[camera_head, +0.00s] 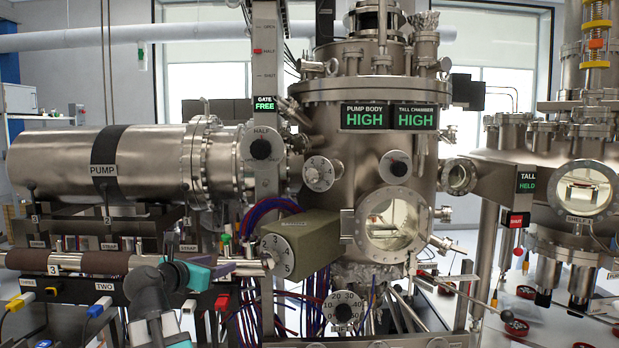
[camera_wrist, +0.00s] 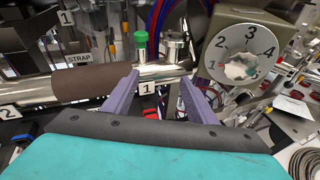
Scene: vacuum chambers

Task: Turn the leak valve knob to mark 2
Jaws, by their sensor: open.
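No readable label names the leak valve knob. A white dial numbered 1 to 5 (camera_wrist: 254,45) with a pale lobed knob (camera_wrist: 241,67) at its centre sits on the end of an olive box. It also shows in the head view (camera_head: 276,256). My gripper (camera_wrist: 158,92) is open and empty, left of the olive box dial. A metal bar labelled 1 (camera_wrist: 148,76) shows between its fingers.
The brown-sleeved bar (camera_head: 105,262) runs across the lower left, close to my gripper. The olive box (camera_head: 313,236) juts out before the round chamber window (camera_head: 393,221). Hoses, cables and a green-capped fitting (camera_wrist: 141,45) crowd the area.

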